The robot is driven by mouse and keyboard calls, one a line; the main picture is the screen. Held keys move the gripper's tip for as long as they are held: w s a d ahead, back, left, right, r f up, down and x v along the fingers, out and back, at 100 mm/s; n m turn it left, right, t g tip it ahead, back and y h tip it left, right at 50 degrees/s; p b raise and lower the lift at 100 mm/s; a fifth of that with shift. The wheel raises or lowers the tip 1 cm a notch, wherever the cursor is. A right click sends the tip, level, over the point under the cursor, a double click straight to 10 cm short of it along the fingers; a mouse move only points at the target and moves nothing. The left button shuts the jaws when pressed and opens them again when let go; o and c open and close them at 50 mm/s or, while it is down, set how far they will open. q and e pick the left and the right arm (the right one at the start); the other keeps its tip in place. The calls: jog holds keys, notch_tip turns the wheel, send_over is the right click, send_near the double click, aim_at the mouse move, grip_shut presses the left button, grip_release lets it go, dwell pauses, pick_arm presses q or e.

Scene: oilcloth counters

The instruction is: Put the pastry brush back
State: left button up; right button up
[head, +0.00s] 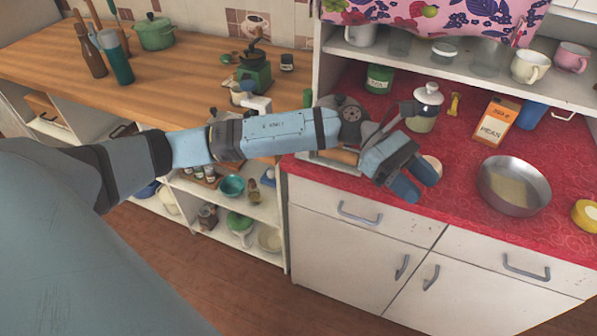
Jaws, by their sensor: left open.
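My left gripper (415,179) reaches in from the left and hangs over the front of the red oilcloth counter (455,195). Its two blue fingers are apart, and I see nothing held between them. I cannot clearly pick out a pastry brush. A wooden piece (338,155) lies partly hidden under my left forearm, at the counter's left end; I cannot tell what it is. A small pale round thing (432,164) shows just behind the fingers, mostly covered. My right gripper is not in view.
A metal pan (513,186) stands right of the gripper. A shelf (470,75) with cups overhangs the back. A yellow round item (585,215) sits far right.

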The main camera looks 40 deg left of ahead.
pick_arm(q)
jog(key=s+a+f+m+t+y, duration=0.25)
jog(key=f+m+t, duration=0.65)
jog(key=m, duration=0.7)
jog(key=s+a+f+m+t+y, duration=0.1)
jog(key=a+f+m+t+y, duration=0.15)
jog(key=f+m+t, duration=0.75)
jog(key=s+a+f+n+g+y, duration=0.2)
jog(key=s+a+f+n+y, duration=0.1)
jog(key=s+f, duration=0.3)
jog(key=s+a+f+n+g+y, duration=0.2)
jog(key=s+a+f+n+y, duration=0.2)
jog(key=s+f, duration=0.2)
jog(key=s, duration=0.2)
jog(key=shift+s+f+n, duration=0.15)
jog(key=shift+s+n, duration=0.2)
jog(key=shift+n, duration=0.05)
